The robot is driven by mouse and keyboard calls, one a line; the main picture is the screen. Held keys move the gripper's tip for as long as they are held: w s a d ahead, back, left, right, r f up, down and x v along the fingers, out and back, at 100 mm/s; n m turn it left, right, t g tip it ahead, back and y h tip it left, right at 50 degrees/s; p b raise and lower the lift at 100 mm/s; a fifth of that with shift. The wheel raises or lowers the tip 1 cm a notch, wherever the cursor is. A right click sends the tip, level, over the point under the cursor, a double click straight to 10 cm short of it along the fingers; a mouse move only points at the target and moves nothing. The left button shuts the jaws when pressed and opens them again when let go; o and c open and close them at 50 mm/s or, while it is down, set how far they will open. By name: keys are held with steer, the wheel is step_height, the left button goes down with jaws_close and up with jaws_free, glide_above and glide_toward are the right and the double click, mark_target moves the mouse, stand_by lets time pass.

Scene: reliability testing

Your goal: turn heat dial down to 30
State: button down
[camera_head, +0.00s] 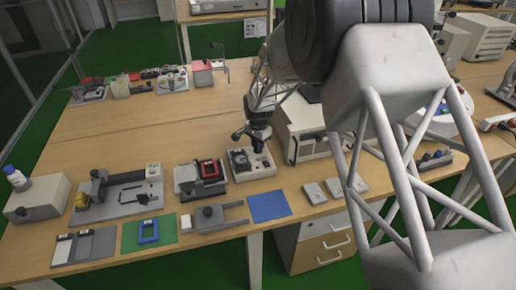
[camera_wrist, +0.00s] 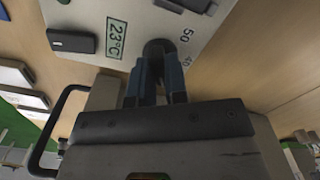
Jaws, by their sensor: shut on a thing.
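The heat dial (camera_wrist: 157,46) is a dark round knob on a light grey panel (camera_wrist: 139,19). In the wrist view the numbers 50 and 40 are printed to its right, and a display (camera_wrist: 117,38) to its left reads 23°C. My gripper (camera_wrist: 160,66) is shut on the dial, with a dark finger on each side of it. The fingers partly cover the dial, so its pointer and the lower numbers are hidden. In the head view my gripper (camera_head: 252,136) is over a light grey unit (camera_head: 241,175) at the middle of the bench.
In the head view a device with a red frame (camera_head: 209,170) stands left of the unit, a blue mat (camera_head: 269,206) lies in front, and a white box (camera_head: 299,128) stands to the right. The bench behind is mostly clear.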

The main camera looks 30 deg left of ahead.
steer(key=c, duration=1.3)
jaws_free()
steer(key=shift+r, duration=0.1)
steer(key=shift+r, duration=2.15)
steer(key=shift+r, duration=0.1)
